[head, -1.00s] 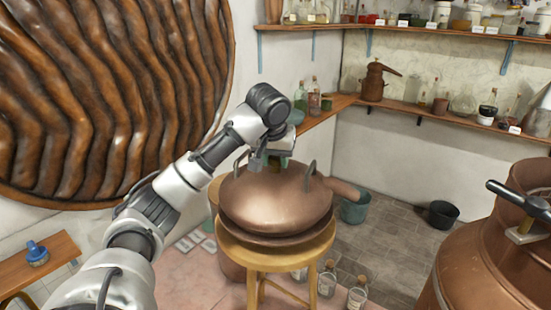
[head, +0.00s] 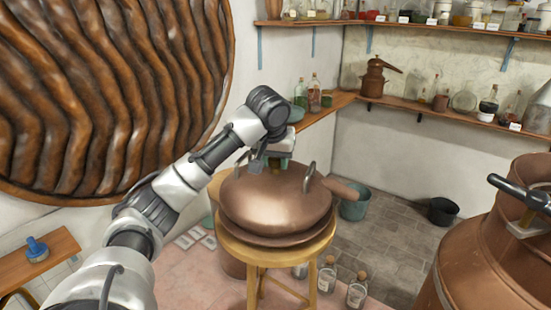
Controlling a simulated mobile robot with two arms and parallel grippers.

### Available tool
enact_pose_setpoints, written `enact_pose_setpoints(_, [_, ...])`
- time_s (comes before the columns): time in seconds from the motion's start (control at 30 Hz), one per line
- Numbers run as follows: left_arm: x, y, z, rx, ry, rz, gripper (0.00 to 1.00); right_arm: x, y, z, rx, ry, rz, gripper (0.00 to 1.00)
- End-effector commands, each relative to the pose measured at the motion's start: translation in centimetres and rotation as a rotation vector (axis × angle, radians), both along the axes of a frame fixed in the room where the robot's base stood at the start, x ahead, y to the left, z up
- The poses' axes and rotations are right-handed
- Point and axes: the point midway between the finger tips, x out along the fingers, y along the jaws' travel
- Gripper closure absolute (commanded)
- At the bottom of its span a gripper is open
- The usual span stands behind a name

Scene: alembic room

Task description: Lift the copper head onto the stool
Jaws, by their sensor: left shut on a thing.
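The copper head (head: 275,205) is a rounded copper dome with a rim below, a metal loop handle at each side and a stubby spout pointing right. It sits over the round wooden stool (head: 268,255) and looks level; whether its full weight rests on the seat I cannot tell. My left gripper (head: 256,166) is at the head's back left, shut on the left loop handle, which it partly hides. The right loop handle (head: 309,177) stands free. My right gripper is not in view.
A large copper still (head: 490,260) with a dark-handled bar stands at the right. Glass bottles (head: 357,291) stand on the floor by the stool. A green bucket (head: 354,204) and a black bucket (head: 442,211) are behind. A wooden shelf (head: 40,262) juts in at left.

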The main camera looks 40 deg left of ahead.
Motion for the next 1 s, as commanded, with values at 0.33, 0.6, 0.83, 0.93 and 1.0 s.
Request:
enact_pose_setpoints(0.33, [0.02,0.04,0.28,0.000,-0.007,0.001,1.00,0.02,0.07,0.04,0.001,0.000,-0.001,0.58])
enact_pose_setpoints(0.6, [0.01,0.04,0.10,0.000,-0.007,0.001,1.00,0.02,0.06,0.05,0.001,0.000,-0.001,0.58])
enact_pose_setpoints(0.83, [0.02,0.04,-0.06,0.000,-0.007,0.001,1.00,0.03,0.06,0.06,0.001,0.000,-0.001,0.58])
enact_pose_setpoints(0.93, [0.02,0.04,-0.14,0.000,-0.007,0.001,1.00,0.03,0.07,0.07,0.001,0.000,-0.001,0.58])
enact_pose_setpoints(1.0, [0.02,0.03,-0.15,0.000,-0.007,0.001,0.59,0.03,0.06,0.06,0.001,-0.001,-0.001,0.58])
